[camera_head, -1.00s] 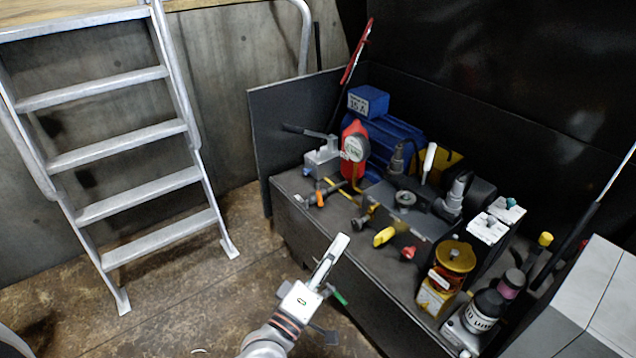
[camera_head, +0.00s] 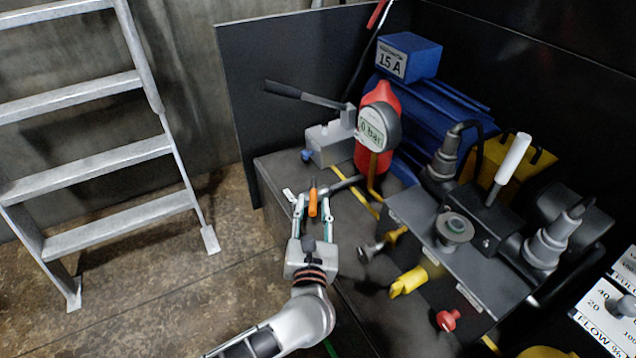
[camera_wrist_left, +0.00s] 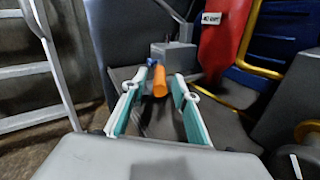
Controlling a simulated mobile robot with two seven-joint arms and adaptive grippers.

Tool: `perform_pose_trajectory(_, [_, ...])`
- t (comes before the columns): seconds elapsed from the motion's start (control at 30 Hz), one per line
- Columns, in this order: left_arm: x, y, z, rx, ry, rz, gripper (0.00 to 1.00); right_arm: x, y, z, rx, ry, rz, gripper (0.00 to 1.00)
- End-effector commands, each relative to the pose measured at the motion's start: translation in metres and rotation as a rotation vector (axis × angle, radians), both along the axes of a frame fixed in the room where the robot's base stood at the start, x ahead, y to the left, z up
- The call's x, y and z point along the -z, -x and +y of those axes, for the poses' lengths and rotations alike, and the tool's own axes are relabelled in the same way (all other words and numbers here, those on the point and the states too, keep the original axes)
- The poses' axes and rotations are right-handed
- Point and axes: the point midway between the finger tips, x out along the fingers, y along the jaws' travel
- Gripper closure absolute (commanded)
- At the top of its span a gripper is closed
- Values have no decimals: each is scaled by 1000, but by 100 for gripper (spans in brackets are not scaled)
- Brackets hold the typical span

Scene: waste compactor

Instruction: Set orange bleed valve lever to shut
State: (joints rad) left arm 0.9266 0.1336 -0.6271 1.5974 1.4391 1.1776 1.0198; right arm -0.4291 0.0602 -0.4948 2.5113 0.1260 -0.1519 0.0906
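The orange lever (camera_head: 312,202) sits at the left front of the compactor's dark top, below the red pump unit with its round gauge. It also shows in the left wrist view (camera_wrist_left: 159,80), pointing toward the camera. My left gripper (camera_head: 313,203) is open, with one finger on each side of the lever. In the left wrist view the fingers (camera_wrist_left: 157,92) stand apart, with a visible gap on both sides of the lever. Whether a finger touches it cannot be told. My right gripper is not in view.
A red gauge unit (camera_head: 369,135) and a grey hand pump (camera_head: 328,142) with a long handle stand behind the lever. A yellow handle (camera_head: 408,281) and a red knob (camera_head: 448,320) stick out to the right. A metal ladder (camera_head: 105,157) stands at the left over open floor.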

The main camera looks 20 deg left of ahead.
Motion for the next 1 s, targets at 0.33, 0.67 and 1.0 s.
perform_pose_trajectory(0.33, [0, -47, 20, 0, -6, 0, 71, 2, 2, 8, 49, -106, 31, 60])
perform_pose_trajectory(0.67, [-2, -67, 27, 1, -7, -1, 71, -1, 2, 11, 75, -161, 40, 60])
perform_pose_trajectory(1.0, [-2, -67, 27, 1, -7, -2, 100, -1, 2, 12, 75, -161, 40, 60])
